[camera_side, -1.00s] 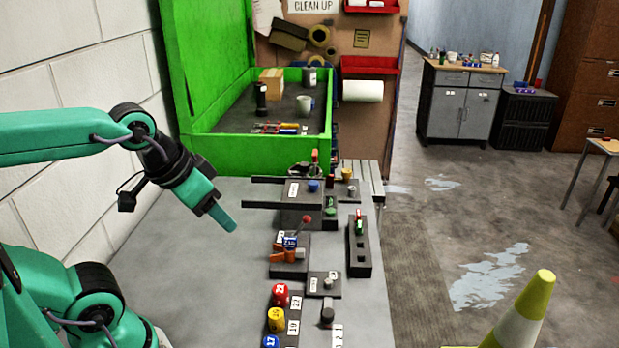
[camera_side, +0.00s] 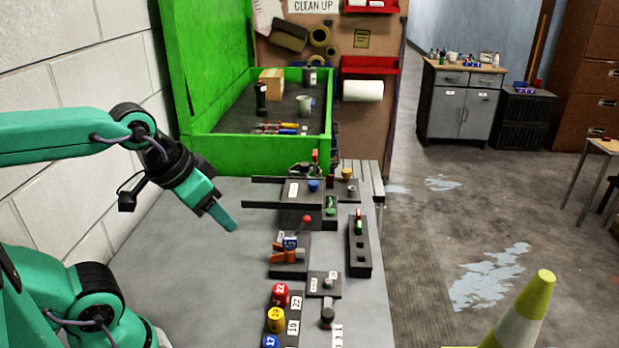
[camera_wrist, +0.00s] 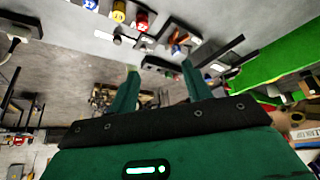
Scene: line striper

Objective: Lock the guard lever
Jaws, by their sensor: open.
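Red, yellow and blue numbered knobs (camera_side: 277,320) stand at the table's front. A dark slotted block (camera_side: 359,262) stands right of the lever plate. Blocks and dark bars (camera_side: 290,205) lie behind. A green-walled bin (camera_side: 240,155) stands at the back. The table's left part (camera_side: 190,280) is clear.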

